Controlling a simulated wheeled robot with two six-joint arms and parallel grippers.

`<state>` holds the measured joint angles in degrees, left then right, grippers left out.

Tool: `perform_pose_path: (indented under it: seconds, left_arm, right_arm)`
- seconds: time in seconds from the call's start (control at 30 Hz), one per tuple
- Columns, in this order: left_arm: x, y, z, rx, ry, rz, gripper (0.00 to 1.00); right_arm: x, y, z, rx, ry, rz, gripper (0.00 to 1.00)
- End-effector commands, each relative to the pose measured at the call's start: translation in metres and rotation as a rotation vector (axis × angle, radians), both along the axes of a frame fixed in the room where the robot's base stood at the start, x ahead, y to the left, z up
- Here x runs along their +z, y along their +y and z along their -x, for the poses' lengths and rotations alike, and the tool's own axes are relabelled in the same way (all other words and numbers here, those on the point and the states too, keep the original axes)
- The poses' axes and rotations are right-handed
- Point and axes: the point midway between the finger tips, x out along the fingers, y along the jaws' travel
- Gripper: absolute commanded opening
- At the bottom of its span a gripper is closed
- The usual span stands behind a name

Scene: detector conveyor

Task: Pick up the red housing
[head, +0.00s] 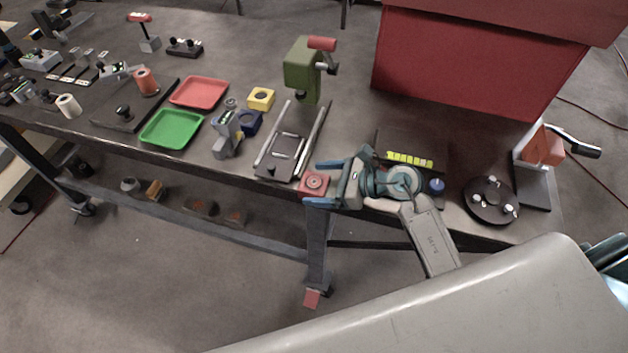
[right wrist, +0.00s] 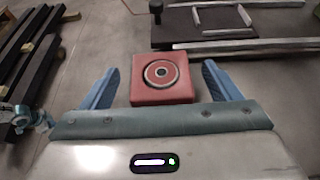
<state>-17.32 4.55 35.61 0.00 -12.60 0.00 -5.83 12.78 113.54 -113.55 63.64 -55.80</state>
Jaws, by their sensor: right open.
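The right wrist view shows the red housing (right wrist: 163,76) between the two open fingers (right wrist: 160,88), with a gap on each side. My left gripper is not in view.
The rail fixture (head: 284,150) lies just behind the housing, with a green press (head: 303,72) beyond it. A red tray (head: 199,92) and a green tray (head: 172,128) are to the left. A dark round turntable (head: 490,201) is to the right.

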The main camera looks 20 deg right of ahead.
Motion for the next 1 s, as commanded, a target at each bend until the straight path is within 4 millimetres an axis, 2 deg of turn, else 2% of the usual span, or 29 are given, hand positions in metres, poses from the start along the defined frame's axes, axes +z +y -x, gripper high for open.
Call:
perform_pose_path:
  seconds: [0.03,0.2,0.47,0.77,1.0]
  left_arm:
    - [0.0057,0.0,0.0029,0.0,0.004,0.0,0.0]
    - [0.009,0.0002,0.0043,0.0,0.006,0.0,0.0]
    - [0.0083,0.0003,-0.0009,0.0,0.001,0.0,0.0]
    - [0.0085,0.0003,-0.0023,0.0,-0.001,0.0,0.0]
    - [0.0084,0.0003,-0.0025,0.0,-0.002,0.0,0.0]
  right_arm:
    - [0.001,0.0051,-0.0042,-0.001,0.0,-0.004,0.84]
    - [-0.0057,0.0137,-0.01,-0.001,-0.001,-0.001,0.84]
    - [-0.0078,0.0143,-0.0104,-0.001,-0.001,0.001,0.84]
    - [-0.0075,0.0143,-0.0103,-0.001,-0.001,0.001,0.25]
    - [-0.0062,0.0143,-0.0106,0.0,-0.003,0.0,0.24]
